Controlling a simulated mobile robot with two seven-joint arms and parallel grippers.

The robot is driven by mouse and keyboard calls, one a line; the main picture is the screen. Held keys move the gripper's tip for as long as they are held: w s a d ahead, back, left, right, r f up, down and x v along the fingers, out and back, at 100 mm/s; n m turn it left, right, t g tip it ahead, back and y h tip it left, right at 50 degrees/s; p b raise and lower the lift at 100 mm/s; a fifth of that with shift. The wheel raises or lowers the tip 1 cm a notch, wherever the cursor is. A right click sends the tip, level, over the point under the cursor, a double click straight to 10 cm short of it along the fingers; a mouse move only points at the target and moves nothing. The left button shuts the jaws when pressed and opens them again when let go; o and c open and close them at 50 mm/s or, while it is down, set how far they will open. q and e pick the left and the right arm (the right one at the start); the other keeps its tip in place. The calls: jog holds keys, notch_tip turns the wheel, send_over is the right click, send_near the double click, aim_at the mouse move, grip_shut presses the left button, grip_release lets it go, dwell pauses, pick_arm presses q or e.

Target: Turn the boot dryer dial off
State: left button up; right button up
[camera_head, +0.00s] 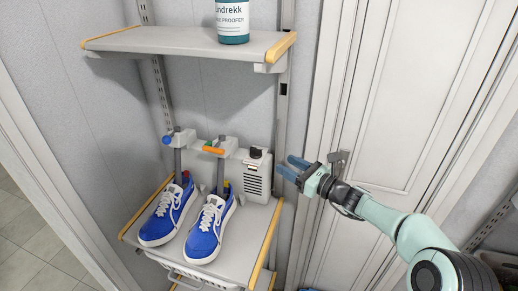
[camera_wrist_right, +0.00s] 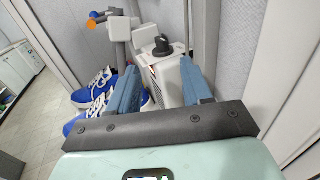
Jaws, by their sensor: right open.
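The boot dryer's white, vented control box (camera_head: 258,180) is at the right end of the dryer, above the lower shelf. Its black dial (camera_head: 256,152) is on top. In the right wrist view the dial (camera_wrist_right: 163,45) shows beyond and between my fingertips, with the box (camera_wrist_right: 172,75) below it. My right gripper (camera_head: 289,167) is open and empty, just to the right of the box in the head view, its blue fingers pointing left toward it. It also shows in the right wrist view (camera_wrist_right: 163,78). I see no contact with the dial. My left gripper is out of view.
Two blue shoes, the left one (camera_head: 168,212) and the right one (camera_head: 211,228), stand on the lower shelf (camera_head: 232,262) below the dryer's tubes. An upper shelf (camera_head: 175,40) holds a teal-and-white bottle (camera_head: 232,20). A white door (camera_head: 400,100) is at the right.

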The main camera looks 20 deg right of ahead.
aim_at(259, 151)
jog(key=p+x, duration=0.3)
jog(key=x, duration=0.9)
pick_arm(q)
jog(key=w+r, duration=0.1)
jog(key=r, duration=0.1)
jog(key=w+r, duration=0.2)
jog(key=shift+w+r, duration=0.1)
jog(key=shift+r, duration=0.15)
